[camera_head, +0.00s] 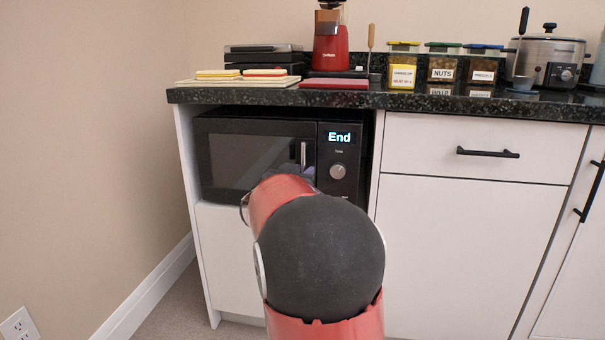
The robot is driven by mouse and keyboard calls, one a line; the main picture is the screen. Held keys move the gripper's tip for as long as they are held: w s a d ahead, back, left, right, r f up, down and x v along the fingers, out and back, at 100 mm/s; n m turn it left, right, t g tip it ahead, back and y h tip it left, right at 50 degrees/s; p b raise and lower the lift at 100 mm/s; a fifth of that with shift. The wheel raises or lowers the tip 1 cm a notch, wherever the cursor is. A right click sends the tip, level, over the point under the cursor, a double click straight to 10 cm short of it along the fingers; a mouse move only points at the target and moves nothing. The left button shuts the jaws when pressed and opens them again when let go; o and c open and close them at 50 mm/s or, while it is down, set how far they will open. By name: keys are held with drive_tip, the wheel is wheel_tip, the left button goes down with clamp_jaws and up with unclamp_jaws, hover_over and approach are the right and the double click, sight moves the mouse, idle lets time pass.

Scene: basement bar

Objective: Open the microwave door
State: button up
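The black microwave (326,128) sits in an open niche under the counter. Its dark-windowed door (238,160) looks shut. A short silver vertical handle (303,154) is at the door's right edge. The display (339,137) reads "End", with a round silver knob (338,171) below it. My red and dark grey arm reaches toward the microwave from the front and covers its lower middle. My gripper is mostly hidden behind the arm, near the lower part of the handle. I cannot tell whether it touches the handle or whether its fingers are open.
A black stone countertop (420,101) holds a red coffee grinder (331,45), labelled jars (443,68) and a slow cooker (545,62). White cabinets with a drawer (430,147) stand right of the microwave. A beige wall (80,130) bounds the left side, with some free floor (180,300) beside it.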

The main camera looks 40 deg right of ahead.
drive_tip(key=shift+w+d, duration=0.35)
drive_tip(key=shift+d, duration=0.25)
clamp_jaws()
